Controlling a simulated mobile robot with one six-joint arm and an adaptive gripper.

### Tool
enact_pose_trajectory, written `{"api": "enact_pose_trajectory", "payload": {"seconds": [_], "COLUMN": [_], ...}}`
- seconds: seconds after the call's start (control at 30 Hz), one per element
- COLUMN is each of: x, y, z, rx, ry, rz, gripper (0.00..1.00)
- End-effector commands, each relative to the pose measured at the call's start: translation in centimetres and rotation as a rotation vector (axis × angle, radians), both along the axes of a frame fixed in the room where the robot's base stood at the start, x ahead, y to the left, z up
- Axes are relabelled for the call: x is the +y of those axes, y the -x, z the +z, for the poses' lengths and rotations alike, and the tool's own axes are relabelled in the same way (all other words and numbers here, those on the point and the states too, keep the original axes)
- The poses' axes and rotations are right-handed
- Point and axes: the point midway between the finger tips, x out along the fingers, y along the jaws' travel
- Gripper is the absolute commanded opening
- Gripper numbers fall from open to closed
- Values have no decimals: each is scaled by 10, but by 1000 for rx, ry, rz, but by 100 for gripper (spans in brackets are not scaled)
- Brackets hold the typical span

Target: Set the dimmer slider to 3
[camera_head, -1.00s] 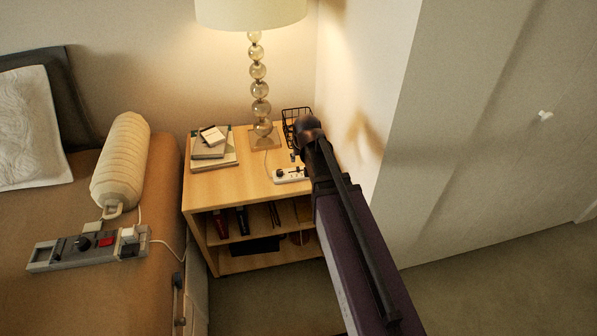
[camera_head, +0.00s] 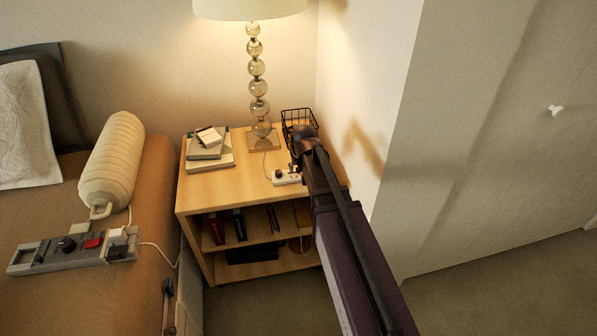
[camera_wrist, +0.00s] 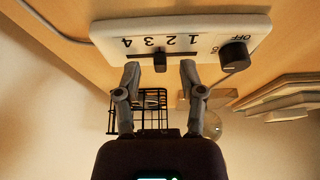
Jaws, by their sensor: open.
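The dimmer control (camera_head: 288,181) is a small white panel on the nightstand top, partly hidden by my arm in the head view. In the wrist view the white panel (camera_wrist: 108,29) appears upside down, with numerals 1 to 4 beside a dark slot. The black slider handle (camera_wrist: 160,62) seems to sit between 2 and 3. A round black knob (camera_wrist: 235,55) is at the panel's OFF end. My gripper (camera_wrist: 160,74) is open, with its fingertips apart on either side of the handle, near the panel's edge. Contact cannot be told.
The nightstand (camera_head: 220,188) also holds a lamp (camera_head: 257,88), books (camera_head: 208,150) and a black wire basket (camera_head: 299,117). A bed with a bolster (camera_head: 112,165) and a grey control strip (camera_head: 75,249) lies left. A wall and white door stand right.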

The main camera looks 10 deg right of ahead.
Motion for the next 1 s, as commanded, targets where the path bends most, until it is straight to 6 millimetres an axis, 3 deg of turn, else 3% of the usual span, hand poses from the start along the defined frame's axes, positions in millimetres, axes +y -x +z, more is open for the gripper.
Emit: {"api": "enact_pose_trajectory", "payload": {"seconds": [0.47, 0.63, 1.0], "x": [0, 0, -7], "y": [-2, -2, -2], "z": [-4, -4, -4], "rx": [0, 0, 0], "ry": [0, 0, 0], "rz": [0, 0, -1], "gripper": [51, 1, 0]}}
